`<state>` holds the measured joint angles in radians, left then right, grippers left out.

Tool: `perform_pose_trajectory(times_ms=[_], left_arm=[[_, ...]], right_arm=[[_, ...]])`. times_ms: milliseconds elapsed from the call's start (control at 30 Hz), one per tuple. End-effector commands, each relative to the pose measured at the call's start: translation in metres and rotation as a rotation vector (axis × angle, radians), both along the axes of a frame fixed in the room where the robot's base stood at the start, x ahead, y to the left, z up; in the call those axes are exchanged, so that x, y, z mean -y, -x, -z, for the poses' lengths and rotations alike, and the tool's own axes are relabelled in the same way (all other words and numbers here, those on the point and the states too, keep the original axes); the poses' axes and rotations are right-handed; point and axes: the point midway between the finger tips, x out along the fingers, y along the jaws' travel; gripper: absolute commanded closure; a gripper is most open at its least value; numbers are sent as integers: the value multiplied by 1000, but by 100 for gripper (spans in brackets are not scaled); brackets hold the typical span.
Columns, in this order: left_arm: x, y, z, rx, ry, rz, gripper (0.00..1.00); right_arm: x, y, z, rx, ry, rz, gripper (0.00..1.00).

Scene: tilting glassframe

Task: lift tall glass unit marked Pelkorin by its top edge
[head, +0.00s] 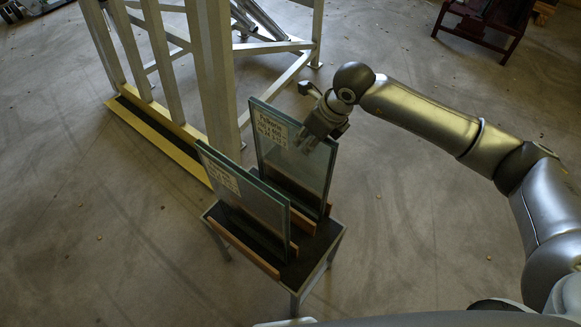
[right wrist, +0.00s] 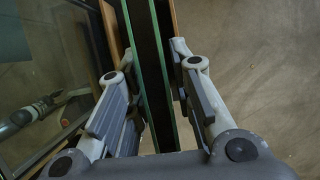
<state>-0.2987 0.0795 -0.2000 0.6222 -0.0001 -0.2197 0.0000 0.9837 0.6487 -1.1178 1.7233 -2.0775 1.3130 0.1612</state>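The tall glass unit (head: 311,172) stands nearly upright at the back of a small stand. Its white label (head: 270,127) is at the upper left; its small top line may read Pelkorin, but I cannot be sure. My right gripper (head: 308,143) is at this unit's top edge, right of the label. In the right wrist view my right gripper (right wrist: 157,95) is open, with one finger on each side of the unit's green glass edges (right wrist: 146,70). The fingers look apart from the glass. My left gripper is out of view.
A second, lower glass unit (head: 253,208) with a label stands in front on the same stand (head: 318,268), between wooden strips. A pale metal frame (head: 218,80) with a yellow base rises close behind on the left. Floor to the right is clear.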

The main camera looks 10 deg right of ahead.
Motion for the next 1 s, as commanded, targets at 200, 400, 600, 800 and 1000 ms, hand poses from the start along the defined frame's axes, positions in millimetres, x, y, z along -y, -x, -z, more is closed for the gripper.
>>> perform_pose_trajectory(times_ms=[200, 400, 600, 800, 1000], left_arm=[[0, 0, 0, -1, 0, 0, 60], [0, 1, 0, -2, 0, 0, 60], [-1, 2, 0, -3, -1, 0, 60], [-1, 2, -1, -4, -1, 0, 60], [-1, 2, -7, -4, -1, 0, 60]], right_arm=[[0, 0, 0, 0, 0, 0, 100], [0, 0, 0, 0, 0, 0, 100], [-2, -3, -6, 13, -8, -1, 100], [-2, -3, -6, 12, -7, -1, 100], [-2, -3, -10, 11, -7, -1, 100]])
